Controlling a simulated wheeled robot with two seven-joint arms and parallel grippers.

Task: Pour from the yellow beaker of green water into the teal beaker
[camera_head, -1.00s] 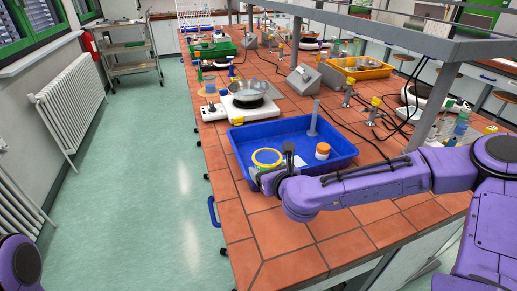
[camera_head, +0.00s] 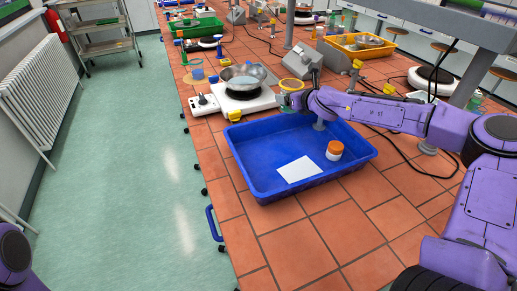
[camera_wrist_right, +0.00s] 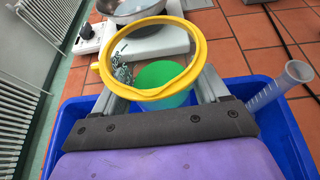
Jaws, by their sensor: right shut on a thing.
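The yellow beaker (camera_head: 291,84) has a thick yellow rim and clear walls. It is held up over the far edge of the blue tray, near the hot plate. In the right wrist view its yellow rim (camera_wrist_right: 196,62) faces the camera, with green water (camera_wrist_right: 160,78) low inside. My right gripper (camera_wrist_right: 163,98) is shut on this beaker, one finger on each side. A small blue-teal beaker (camera_head: 197,72) stands on a tan disc left of the hot plate; it looks like the teal beaker, but is small here. My left gripper is out of view.
The blue tray (camera_head: 245,165) holds a white card (camera_head: 299,169), an orange-capped jar (camera_head: 334,150) and a grey cylinder, which shows in the wrist view (camera_wrist_right: 280,84). A white hot plate (camera_head: 246,101) bears a metal bowl (camera_head: 243,80). Bare tiles lie in front of the tray.

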